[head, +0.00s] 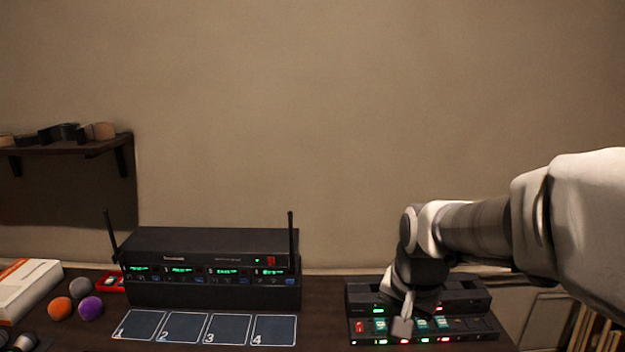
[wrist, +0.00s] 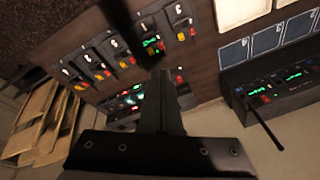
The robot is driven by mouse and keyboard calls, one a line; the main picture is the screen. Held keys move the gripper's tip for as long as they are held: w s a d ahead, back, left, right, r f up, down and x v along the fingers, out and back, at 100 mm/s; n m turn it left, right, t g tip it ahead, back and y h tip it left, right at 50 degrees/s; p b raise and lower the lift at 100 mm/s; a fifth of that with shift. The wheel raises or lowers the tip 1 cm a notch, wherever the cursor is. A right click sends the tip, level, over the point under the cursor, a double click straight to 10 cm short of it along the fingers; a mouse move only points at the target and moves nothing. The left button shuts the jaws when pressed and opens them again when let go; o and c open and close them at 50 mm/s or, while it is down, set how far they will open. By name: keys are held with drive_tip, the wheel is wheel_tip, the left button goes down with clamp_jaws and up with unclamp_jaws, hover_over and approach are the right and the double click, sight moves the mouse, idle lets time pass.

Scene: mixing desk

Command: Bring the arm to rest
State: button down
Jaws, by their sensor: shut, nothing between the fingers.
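My arm reaches in from the right in the head view, over a dark console (head: 470,326) with small lit displays and coloured buttons. My gripper (head: 402,328) is shut and empty, pointing down at the front of the console. In the wrist view the shut fingers (wrist: 160,100) stand in front of the console and hide part of it. I cannot tell whether the fingertips touch it.
A black receiver (head: 212,292) with two upright antennas stands left of the console. Cards numbered 1 to 4 (head: 228,329) lie before it. Foam balls (head: 60,308) and a white box (head: 28,286) are at far left. A wall shelf (head: 70,148) hangs above.

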drive_tip(key=s+r+n+t, duration=0.1)
drive_tip(key=s+r+n, duration=0.2)
drive_tip(key=s, duration=0.3)
drive_tip(key=s+r+n+t, duration=0.1)
drive_tip(key=s+r+n, duration=0.2)
drive_tip(key=s, duration=0.4)
drive_tip(key=shift+s+d+r+t, duration=0.15)
drive_tip(key=shift+s+r+t, duration=0.15)
drive_tip(key=shift+t, duration=0.1)
